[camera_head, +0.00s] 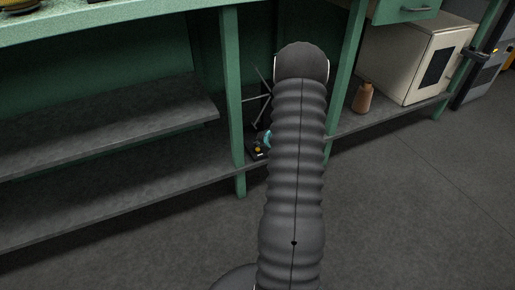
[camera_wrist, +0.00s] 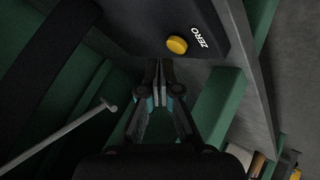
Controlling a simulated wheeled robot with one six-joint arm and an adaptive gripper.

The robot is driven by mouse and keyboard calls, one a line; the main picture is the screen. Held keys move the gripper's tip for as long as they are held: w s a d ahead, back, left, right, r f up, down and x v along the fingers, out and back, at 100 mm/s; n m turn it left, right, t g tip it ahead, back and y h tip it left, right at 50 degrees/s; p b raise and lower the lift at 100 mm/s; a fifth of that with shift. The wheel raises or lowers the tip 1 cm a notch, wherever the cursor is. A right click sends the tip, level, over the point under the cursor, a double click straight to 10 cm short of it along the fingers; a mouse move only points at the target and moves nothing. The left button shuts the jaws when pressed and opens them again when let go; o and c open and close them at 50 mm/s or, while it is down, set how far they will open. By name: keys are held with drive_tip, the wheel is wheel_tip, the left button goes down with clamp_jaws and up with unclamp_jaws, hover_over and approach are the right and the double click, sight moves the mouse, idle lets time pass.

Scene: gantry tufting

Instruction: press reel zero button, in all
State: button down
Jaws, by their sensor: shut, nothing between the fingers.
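The reel zero button is a yellow round button (camera_wrist: 177,45) on a dark panel (camera_wrist: 160,18) in the wrist view, with the white word ZERO printed beside it. My gripper (camera_wrist: 159,66) is shut and empty. In the picture its fingertips sit just below and left of the button, and a gap shows between them and it. I cannot tell the depth between them. In the head view a small yellow spot (camera_head: 258,149) shows on a dark device (camera_head: 257,155) on the lower shelf, partly hidden behind my arm.
A thin metal rod (camera_wrist: 60,135) crosses the left of the wrist view. Green bench legs (camera_head: 234,100) stand close to my arm. A brown bottle (camera_head: 362,98) and a cream cabinet (camera_head: 415,60) stand at right on the shelf. The floor in front is clear.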

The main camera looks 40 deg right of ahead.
sight(258, 150)
wheel_tip(258, 150, up, 5)
drive_tip(key=p, duration=0.4)
drive_tip(key=shift+p, duration=0.35)
idle(0.8)
